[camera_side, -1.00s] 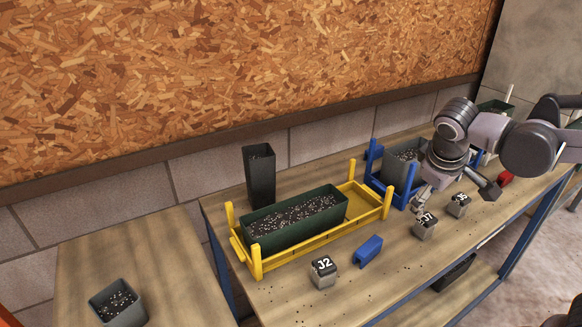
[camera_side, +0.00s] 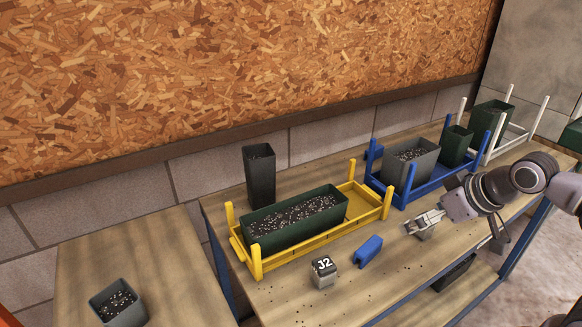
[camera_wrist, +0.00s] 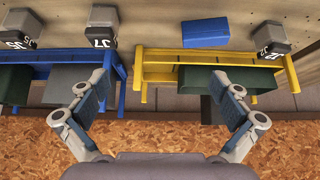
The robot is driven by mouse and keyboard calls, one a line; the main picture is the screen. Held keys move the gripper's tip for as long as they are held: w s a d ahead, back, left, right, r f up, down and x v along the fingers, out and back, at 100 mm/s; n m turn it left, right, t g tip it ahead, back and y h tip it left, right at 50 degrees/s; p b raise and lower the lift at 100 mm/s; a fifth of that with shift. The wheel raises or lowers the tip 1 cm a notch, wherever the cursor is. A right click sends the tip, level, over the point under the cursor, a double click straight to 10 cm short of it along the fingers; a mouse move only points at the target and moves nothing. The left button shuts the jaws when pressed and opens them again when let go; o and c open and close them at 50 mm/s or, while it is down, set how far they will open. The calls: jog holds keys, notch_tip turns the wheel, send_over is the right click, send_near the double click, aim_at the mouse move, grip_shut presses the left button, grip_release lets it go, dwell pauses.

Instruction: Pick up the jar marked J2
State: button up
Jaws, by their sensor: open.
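The jar marked J2 (camera_side: 323,273) is a small grey jar with a dark lid and white lettering. It stands upright on the bench in front of the yellow rack. It also shows at the upper right of the wrist view (camera_wrist: 271,34), with its label upside down. My gripper (camera_side: 425,221) is to the right of J2 in the side view, apart from it, and covers much of the jar J7 there. In the wrist view my gripper (camera_wrist: 162,82) has its fingers wide apart, with nothing held between them.
A blue block (camera_side: 368,251) lies between J2 and my gripper. The yellow rack (camera_side: 319,237) holds a long green planter behind J2. A blue rack (camera_side: 420,185) with pots stands farther right. J7 (camera_wrist: 103,27) and other jars are at the wrist view's upper left.

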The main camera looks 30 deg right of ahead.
jog(key=c, duration=0.8)
jog(key=shift+o, duration=0.2)
jog(key=r+n+g, duration=0.1)
jog(key=n+g, duration=0.6)
jog(key=n, duration=1)
send_over(324, 264)
jog(key=shift+d, duration=0.25)
jog(key=shift+a+f, duration=0.2)
jog(key=shift+f, duration=5.1)
